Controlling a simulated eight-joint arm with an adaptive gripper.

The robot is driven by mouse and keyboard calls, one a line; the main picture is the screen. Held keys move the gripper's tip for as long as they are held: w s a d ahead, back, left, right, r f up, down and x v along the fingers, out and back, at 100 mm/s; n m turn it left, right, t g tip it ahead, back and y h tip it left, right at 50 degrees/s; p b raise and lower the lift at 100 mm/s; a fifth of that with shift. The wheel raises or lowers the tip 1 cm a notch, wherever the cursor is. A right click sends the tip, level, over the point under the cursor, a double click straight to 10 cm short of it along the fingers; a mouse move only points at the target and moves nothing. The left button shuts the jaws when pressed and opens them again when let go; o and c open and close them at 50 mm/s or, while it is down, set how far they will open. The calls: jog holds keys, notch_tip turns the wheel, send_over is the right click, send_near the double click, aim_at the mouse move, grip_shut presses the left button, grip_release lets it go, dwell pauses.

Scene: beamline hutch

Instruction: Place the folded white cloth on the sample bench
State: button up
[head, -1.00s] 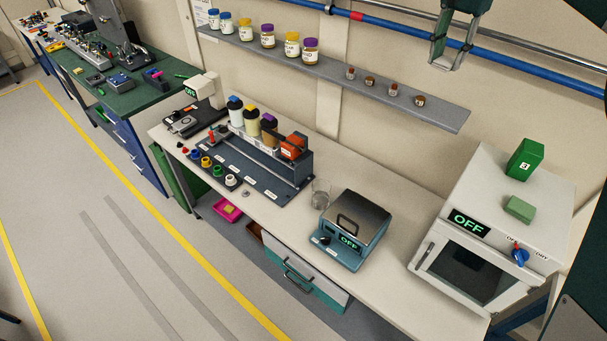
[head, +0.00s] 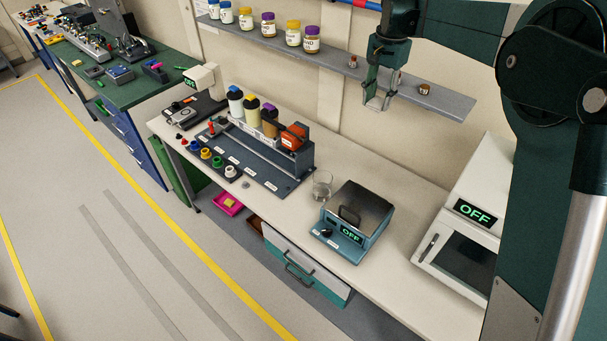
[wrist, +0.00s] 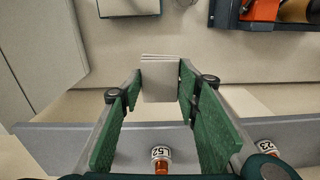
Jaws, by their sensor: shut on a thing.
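My gripper (head: 377,98) is shut on the folded white cloth, a pale layered block between the green finger pads in the wrist view (wrist: 160,82). In the head view the cloth is small and hard to make out at the fingertips. The gripper hangs in front of the wall shelf, above the pale bench. The sample bench (head: 415,205) is the long pale worktop below, with bare surface between the teal hotplate and the oven. The cloth is apart from the bench.
The teal hotplate (head: 352,222) reads OFF, with a glass beaker (head: 322,184) beside it. A bottle rack (head: 262,160) stands left. The white oven (head: 460,235) is partly hidden by my arm. The wall shelf (head: 440,98) carries jars and small vials, including one below my gripper (wrist: 160,158).

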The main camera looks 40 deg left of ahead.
jog(key=d+f+b, duration=0.3)
jog(key=f+b, duration=0.1)
jog(key=f, duration=1.1)
jog(key=d+f+b, duration=0.4)
jog(key=f+b, duration=0.1)
jog(key=f, duration=0.9)
jog(key=shift+s+f+n, duration=0.2)
jog(key=shift+f+n, duration=0.1)
jog(key=shift+f, duration=0.1)
jog(key=shift+f+b, duration=0.35)
jog(key=shift+f, duration=2.75)
jog(key=shift+f, duration=0.1)
jog(key=shift+f, duration=1.75)
jog(key=shift+f, duration=0.15)
